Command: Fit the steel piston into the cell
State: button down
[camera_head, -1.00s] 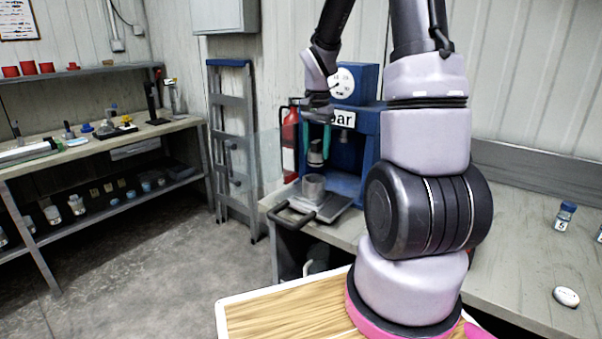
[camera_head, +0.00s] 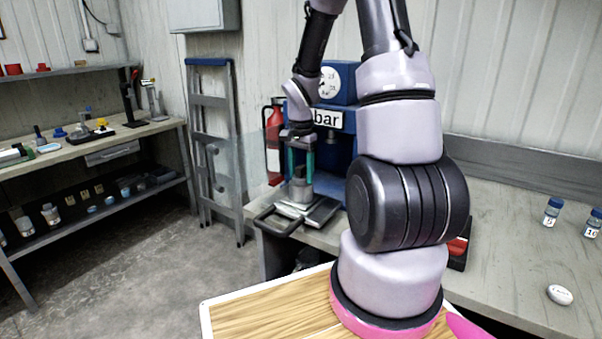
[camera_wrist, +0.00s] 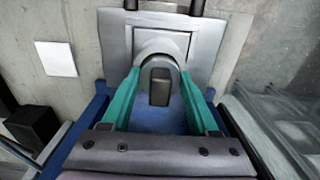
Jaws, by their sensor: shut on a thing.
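My gripper (camera_head: 300,170) hangs upright with its two teal fingers pointing down, in front of the blue press. It is shut on the steel piston, a small grey piece with a dark stem (camera_wrist: 160,88) seen between the fingers (camera_wrist: 159,76) in the wrist view. The grey cell (camera_head: 299,191) stands on the press's steel tray (camera_head: 321,213), directly below the fingertips. In the wrist view a grey rounded rim (camera_wrist: 157,44) shows just past the stem. The piston is at or very close to the cell's mouth; I cannot tell how far inside it is.
The blue press (camera_head: 336,153) with its gauge stands close behind my gripper. A clear guard panel (camera_head: 243,175) is to the left, near a red extinguisher (camera_head: 273,140). The tray's black handle (camera_head: 277,221) juts forward. Lidded jars (camera_head: 552,211) and a white disc (camera_head: 559,294) lie at right.

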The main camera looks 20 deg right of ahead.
jog(key=shift+s+f, duration=0.1)
jog(key=shift+f, duration=0.15)
